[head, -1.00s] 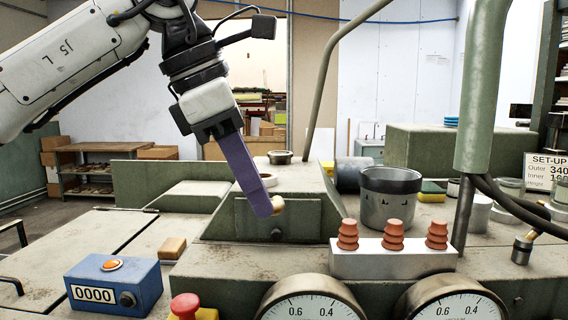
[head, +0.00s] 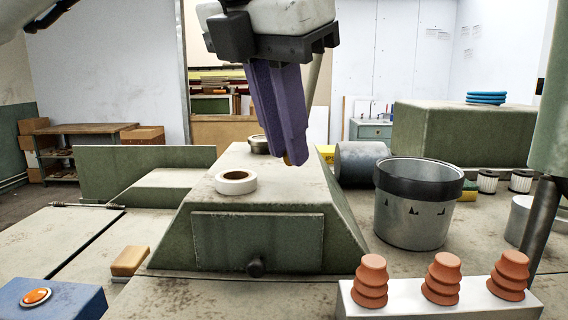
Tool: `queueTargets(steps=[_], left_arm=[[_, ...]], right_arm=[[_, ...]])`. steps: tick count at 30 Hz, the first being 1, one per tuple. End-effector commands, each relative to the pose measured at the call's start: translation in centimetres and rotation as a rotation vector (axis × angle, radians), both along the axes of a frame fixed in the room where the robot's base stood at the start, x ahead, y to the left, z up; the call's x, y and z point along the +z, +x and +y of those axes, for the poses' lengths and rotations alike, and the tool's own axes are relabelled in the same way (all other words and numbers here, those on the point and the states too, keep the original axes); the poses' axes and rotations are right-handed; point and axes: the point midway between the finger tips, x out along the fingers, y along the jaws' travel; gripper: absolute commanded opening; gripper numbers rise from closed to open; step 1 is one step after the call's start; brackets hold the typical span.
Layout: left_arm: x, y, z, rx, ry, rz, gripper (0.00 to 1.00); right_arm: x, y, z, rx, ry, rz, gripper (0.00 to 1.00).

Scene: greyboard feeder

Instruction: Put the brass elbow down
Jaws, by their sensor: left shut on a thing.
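My left gripper (head: 292,161) comes down from the top of the head view with long purple fingers. It is shut on the brass elbow (head: 287,161), of which only a small yellowish bit shows at the fingertips; the fingers hide the rest. The fingertips appear over the right part of the green sloped housing's top (head: 290,190), right of a white tape roll (head: 236,182). I cannot tell how high above that top the elbow is. My right gripper is not in view.
A grey metal pot with a black rim (head: 412,225) stands right of the housing. Orange bellows cups (head: 442,278) stand on a white block in front. A dark ring (head: 259,145) and a grey cylinder (head: 361,164) are behind. A blue counter box (head: 60,300) is at front left.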

Motion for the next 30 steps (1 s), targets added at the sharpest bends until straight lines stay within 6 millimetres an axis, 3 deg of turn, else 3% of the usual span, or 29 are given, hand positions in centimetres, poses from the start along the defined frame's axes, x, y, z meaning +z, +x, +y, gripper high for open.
queueTargets(steps=[3, 6, 17, 18, 20, 30], left_arm=[[-2.1, 0.0, 0.1, -0.001, 0.002, 0.001, 0.0], [-2.8, 0.0, 0.1, 0.0, 0.001, 0.001, 0.0], [-3.2, 0.0, 0.0, -0.001, 0.0, 0.0, 0.0], [-3.1, 0.0, 0.0, -0.001, 0.0, 0.0, 0.22], [-3.1, 0.0, 0.0, -0.001, 0.001, 0.001, 0.32], [-2.8, 0.0, 0.0, -0.001, 0.0, 0.0, 0.33]], right_arm=[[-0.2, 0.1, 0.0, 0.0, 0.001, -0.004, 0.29], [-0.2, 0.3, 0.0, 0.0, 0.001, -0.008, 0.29], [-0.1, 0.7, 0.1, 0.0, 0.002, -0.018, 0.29], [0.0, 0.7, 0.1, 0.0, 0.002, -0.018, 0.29], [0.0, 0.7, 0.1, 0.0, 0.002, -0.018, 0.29], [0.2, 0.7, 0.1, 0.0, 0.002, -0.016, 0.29]])
